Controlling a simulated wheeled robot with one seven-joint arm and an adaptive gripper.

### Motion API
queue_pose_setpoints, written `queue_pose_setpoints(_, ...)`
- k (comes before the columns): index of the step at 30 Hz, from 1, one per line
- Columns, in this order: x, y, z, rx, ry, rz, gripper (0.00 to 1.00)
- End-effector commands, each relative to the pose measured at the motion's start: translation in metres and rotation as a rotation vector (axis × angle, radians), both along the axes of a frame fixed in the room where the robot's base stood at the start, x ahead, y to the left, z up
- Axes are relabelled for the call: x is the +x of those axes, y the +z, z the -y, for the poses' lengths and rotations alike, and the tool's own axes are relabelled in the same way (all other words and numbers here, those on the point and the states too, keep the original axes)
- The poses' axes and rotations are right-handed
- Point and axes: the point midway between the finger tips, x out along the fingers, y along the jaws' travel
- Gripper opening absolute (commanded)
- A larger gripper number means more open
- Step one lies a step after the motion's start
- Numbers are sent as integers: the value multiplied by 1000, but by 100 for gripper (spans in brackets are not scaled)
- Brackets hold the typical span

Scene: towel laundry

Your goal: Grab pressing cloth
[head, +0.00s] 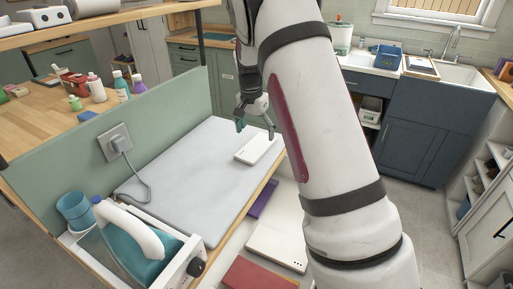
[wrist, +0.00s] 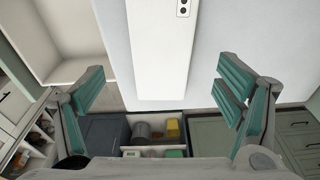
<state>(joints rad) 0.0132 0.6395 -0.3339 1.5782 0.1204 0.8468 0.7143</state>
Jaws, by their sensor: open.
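A flat white rectangular piece (head: 259,148) lies on the pale grey pressing board; it is the likeliest pressing cloth, though I cannot tell its material. It has small dark marks near one end. In the wrist view the white piece (wrist: 162,48) lies between the two teal fingers, with a gap on each side. My gripper (head: 256,129) is open and empty over the far end of the white piece. The wrist view also shows my gripper (wrist: 162,88) with its fingers wide apart. I cannot tell the exact height above the board.
An iron (head: 135,235) stands at the near left beside a blue cup (head: 74,211). A green panel (head: 170,112) borders the board's left. White, purple and red flat items lie on a lower shelf at right. The floor (head: 415,215) further right is clear.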

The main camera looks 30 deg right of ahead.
Motion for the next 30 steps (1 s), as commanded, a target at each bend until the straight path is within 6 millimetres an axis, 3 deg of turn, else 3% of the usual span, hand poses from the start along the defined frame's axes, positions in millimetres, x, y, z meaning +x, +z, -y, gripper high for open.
queue_pose_setpoints(12, 5, -48, 5, 1, -1, -2, 86)
queue_pose_setpoints(21, 6, -52, 5, 1, 0, 0, 86)
queue_pose_setpoints(28, 6, -52, 5, 1, 0, 0, 34)
queue_pose_setpoints(30, 6, -52, 5, 1, 0, 0, 34)
